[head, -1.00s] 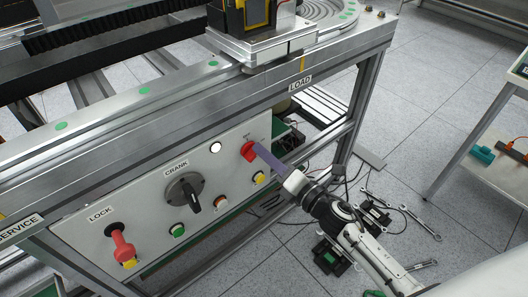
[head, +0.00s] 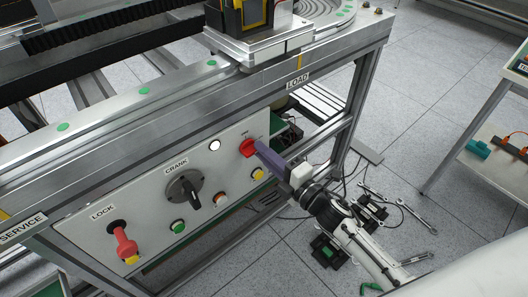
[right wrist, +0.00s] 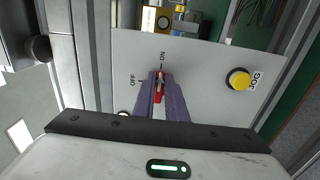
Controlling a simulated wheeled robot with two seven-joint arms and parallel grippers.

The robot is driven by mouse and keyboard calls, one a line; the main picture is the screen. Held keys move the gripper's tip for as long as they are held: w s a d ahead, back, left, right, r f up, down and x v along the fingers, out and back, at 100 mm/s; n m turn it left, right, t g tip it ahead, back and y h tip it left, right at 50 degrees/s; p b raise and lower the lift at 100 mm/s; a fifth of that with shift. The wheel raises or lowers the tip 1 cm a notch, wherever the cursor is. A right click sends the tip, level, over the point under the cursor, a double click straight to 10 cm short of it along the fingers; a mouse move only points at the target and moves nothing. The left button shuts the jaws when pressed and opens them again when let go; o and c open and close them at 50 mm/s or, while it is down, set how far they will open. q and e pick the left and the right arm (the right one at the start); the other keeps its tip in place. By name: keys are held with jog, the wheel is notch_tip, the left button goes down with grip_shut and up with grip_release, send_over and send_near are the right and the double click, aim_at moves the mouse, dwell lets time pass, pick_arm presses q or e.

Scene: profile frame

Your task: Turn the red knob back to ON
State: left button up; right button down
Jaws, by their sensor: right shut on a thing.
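The red knob (head: 248,148) is on the right end of the white panel. In the right wrist view the red knob (right wrist: 159,88) sits between the two purple fingers, with the ON mark above it and the OFF mark to its left. Its handle lies roughly upright in that view, pointing close to the ON mark. My right gripper (head: 262,150) is shut on the knob; its fingers (right wrist: 160,88) hide the knob's sides. My left gripper is not in view.
The panel (head: 140,195) also carries the black crank (head: 184,190), the red lock handle (head: 124,243) and several push buttons. A yellow button (right wrist: 238,79) is right of the knob. The steel frame's LOAD rail (head: 300,78) runs above. Tools and wrenches (head: 408,212) lie on the floor.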

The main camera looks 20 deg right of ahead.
jog(key=shift+f, duration=0.1)
jog(key=c, duration=1.8)
grip_release()
jog(key=v, duration=1)
jog(key=shift+s, duration=0.2)
jog(key=s+a+f+m+g+h+p, duration=0.1)
jog(key=s+a+f+m+g+p, duration=0.2)
jog(key=s+m, duration=0.5)
jog(key=s+a+f+m+g+h+p, duration=0.2)
jog(key=s+f+m+g, duration=0.3)
jog(key=s+m, duration=0.3)
jog(key=f+m, duration=0.1)
jog(key=m, duration=0.2)
jog(key=shift+a+f+m+h+p, duration=0.15)
jog(key=shift+a+m+h+p, duration=0.15)
jog(key=shift+a+p, duration=0.1)
